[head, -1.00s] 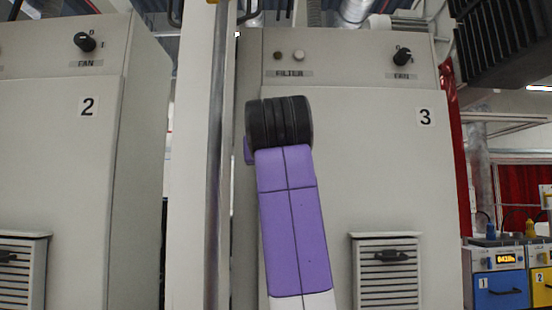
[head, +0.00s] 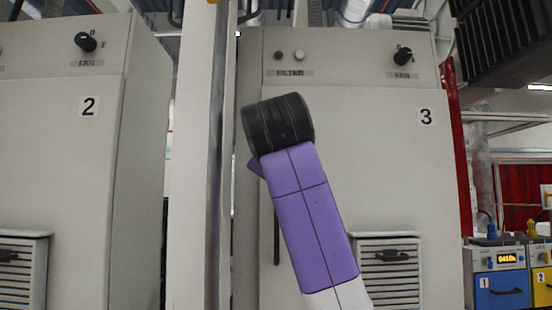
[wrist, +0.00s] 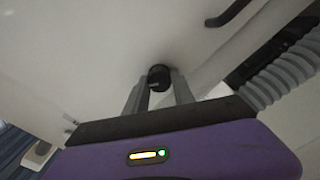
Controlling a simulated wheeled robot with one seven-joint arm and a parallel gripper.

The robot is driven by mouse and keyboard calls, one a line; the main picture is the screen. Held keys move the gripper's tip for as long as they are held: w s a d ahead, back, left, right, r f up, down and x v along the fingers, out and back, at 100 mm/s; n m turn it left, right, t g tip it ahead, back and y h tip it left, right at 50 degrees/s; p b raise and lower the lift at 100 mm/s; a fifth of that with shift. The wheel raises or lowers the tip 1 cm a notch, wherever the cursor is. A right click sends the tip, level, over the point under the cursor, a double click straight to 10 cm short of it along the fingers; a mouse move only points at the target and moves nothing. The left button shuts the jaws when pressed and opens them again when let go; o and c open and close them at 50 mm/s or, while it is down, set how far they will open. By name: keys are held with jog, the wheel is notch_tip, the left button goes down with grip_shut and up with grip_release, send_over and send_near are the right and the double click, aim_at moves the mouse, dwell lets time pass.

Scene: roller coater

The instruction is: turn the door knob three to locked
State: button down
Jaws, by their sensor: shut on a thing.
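Cabinet three (head: 370,170) carries a "3" label (head: 426,117) on its pale door. In the wrist view, the small round black door knob (wrist: 159,76) stands out from the pale door panel. My gripper (wrist: 160,88) has its two grey fingers on either side of this knob and is shut on it. The knob's pointer and any lock marks are too dark and small to read. In the head view, my black and purple arm covers the knob and gripper.
A dark vertical bar (head: 277,238) shows on cabinet three, left of my arm. A fan knob (head: 403,56) sits high on that cabinet, and a louvred vent (head: 390,290) low. Cabinet two (head: 50,170) and a pale post (head: 195,160) stand left.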

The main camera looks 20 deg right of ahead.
jog(key=n, duration=0.4)
jog(key=shift+a+f+n, duration=0.1)
jog(key=shift+a+n, duration=0.05)
jog(key=shift+n, duration=1.35)
jog(key=c, duration=1.1)
grip_release()
jog(key=shift+o, duration=0.2)
jog(key=shift+s, duration=0.1)
jog(key=b+v, duration=0.3)
jog(key=v, duration=0.4)
jog(key=shift+s, duration=0.3)
jog(key=shift+a, duration=0.1)
